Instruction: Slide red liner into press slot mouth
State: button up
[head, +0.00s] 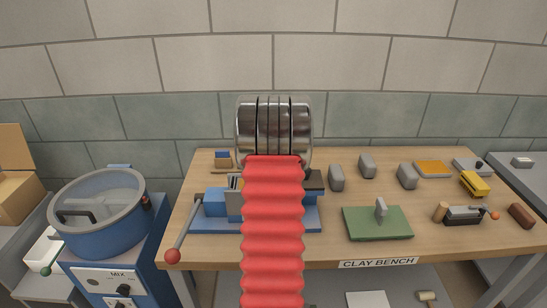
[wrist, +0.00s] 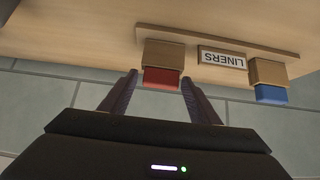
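The red liner (wrist: 162,77) sits in a wooden holder (wrist: 164,54) on the liner rack in the wrist view, which looks upside down. My gripper (wrist: 159,78) is open, with one dark finger on each side of the red liner and small gaps showing. In the head view my arm hides the red liner and my gripper. The blue press (head: 214,204) stands on the bench, its middle covered by my arm. I cannot make out its slot mouth.
A blue liner (wrist: 271,94) sits in the other holder, beside the LINERS label (wrist: 222,59). The press lever (head: 185,232) sticks out front left. Grey blocks (head: 367,166) and a green board (head: 377,224) lie right of the press. A blue mixer (head: 98,218) stands left.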

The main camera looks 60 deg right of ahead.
jog(key=c, duration=0.9)
notch_tip(320, 180, up, 10)
jog(key=shift+r, duration=0.1)
dwell(0.7)
